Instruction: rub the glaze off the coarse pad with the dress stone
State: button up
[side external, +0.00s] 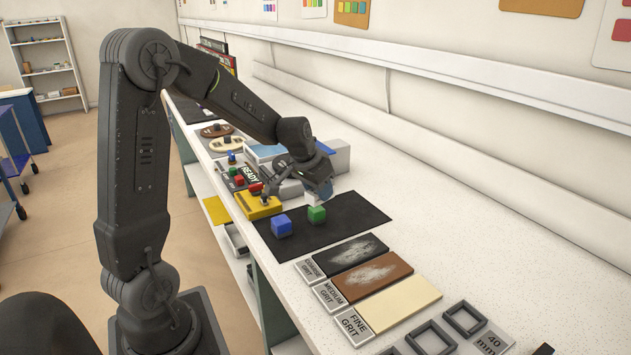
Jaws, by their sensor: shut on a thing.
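The coarse pad (336,257) is a dark slab with a whitish smear on its surface. It lies on the white bench beside the label "COARSE GRIT". My gripper (319,194) is above the far part of the black mat, beyond the coarse pad and apart from it. It is shut on a small pale block (317,199), mostly hidden by the fingers. I cannot tell for sure that this is the dress stone.
A blue cube (281,225) and a green cube (317,214) sit on the black mat (352,218). Brown medium (377,279) and cream fine (398,303) pads lie nearer. A yellow box (258,206) stands left of the mat. The bench to the right is clear.

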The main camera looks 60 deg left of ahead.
jog(key=m, duration=0.1)
jog(key=d+m+h, duration=0.1)
jog(key=shift+s+d+f+m, duration=0.1)
jog(key=shift+s+d+m, duration=0.2)
jog(key=shift+m, duration=0.1)
jog(key=s+d+m+g+h, duration=0.3)
jog(key=d+m, duration=0.7)
jog(key=m, duration=0.8)
jog(key=shift+d+f+g+h, duration=0.15)
jog(key=shift+f+g+h, duration=0.05)
jog(key=shift+g+h, duration=0.5)
jog(key=shift+s+f, duration=0.1)
jog(key=shift+f, duration=2.6)
jog(key=shift+w+f, duration=0.25)
send_near(372, 246)
jog(key=shift+d+x, duration=0.2)
jog(key=shift+x, duration=2.35)
jog(key=shift+f, duration=0.5)
